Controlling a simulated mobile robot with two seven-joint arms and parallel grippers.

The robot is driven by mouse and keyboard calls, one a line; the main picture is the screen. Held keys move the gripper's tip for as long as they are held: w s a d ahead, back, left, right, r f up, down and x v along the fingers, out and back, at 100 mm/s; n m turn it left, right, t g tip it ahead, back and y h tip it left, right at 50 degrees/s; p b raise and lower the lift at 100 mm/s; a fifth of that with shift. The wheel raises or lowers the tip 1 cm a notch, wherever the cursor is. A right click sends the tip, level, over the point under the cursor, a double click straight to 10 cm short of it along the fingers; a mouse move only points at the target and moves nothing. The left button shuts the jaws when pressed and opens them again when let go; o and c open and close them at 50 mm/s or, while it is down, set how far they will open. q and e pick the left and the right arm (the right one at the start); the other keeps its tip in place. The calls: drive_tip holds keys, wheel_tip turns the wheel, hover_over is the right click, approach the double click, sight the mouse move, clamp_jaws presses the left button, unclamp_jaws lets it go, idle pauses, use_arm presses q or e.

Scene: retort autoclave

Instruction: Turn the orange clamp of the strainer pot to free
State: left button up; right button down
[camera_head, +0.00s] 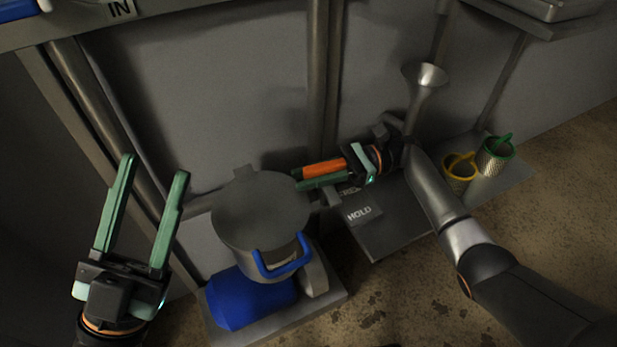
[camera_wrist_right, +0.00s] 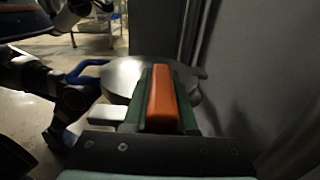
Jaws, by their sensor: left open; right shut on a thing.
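The strainer pot (camera_head: 262,212) is grey with a flat round lid and a blue handle (camera_head: 282,262) at its front. It stands on a low platform against the wall. The orange clamp (camera_head: 324,168) sticks out to the right of the pot. My right gripper (camera_head: 308,178) is shut on the orange clamp, coming from the right. In the right wrist view the orange clamp (camera_wrist_right: 163,100) lies between the green fingers, with the pot lid (camera_wrist_right: 122,76) beyond. My left gripper (camera_head: 152,180) is open and empty, left of the pot, fingers pointing up. The clamp's joint to the pot is hidden.
A blue rounded body (camera_head: 248,298) sits below the pot on the platform. A dark shelf with a HOLD label (camera_head: 359,214) is to the right. Yellow-rimmed (camera_head: 460,172) and green-rimmed (camera_head: 495,155) baskets stand further right. A metal funnel shape (camera_head: 424,76) rises behind my right arm.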

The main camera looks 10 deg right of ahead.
sight(308, 169)
drive_tip(key=shift+s, duration=0.1)
idle(0.3)
use_arm(q)
drive_tip(key=shift+f, duration=0.1)
use_arm(e)
drive_tip(key=c, duration=0.7)
unclamp_jaws()
wheel_tip(308, 169, up, 4)
drive_tip(key=shift+f+p, duration=0.2)
drive_tip(key=shift+p, duration=0.9)
use_arm(q)
wheel_tip(308, 169, up, 13)
drive_tip(key=a+t+p, duration=0.1)
drive_tip(key=p, duration=0.8)
drive_tip(key=shift+s+a+m+p, duration=0.15)
drive_tip(key=shift+s+m+p, duration=0.15)
drive_tip(key=shift+p, duration=0.1)
use_arm(e)
drive_tip(key=s+r, duration=0.3)
drive_tip(key=s, duration=0.1)
drive_tip(key=s+a+r, duration=0.1)
drive_tip(key=s+r, duration=0.2)
drive_tip(key=s, duration=0.2)
drive_tip(key=s+a+r, duration=0.1)
drive_tip(key=s+r, duration=0.2)
drive_tip(key=s, duration=0.2)
drive_tip(key=shift+r, duration=0.2)
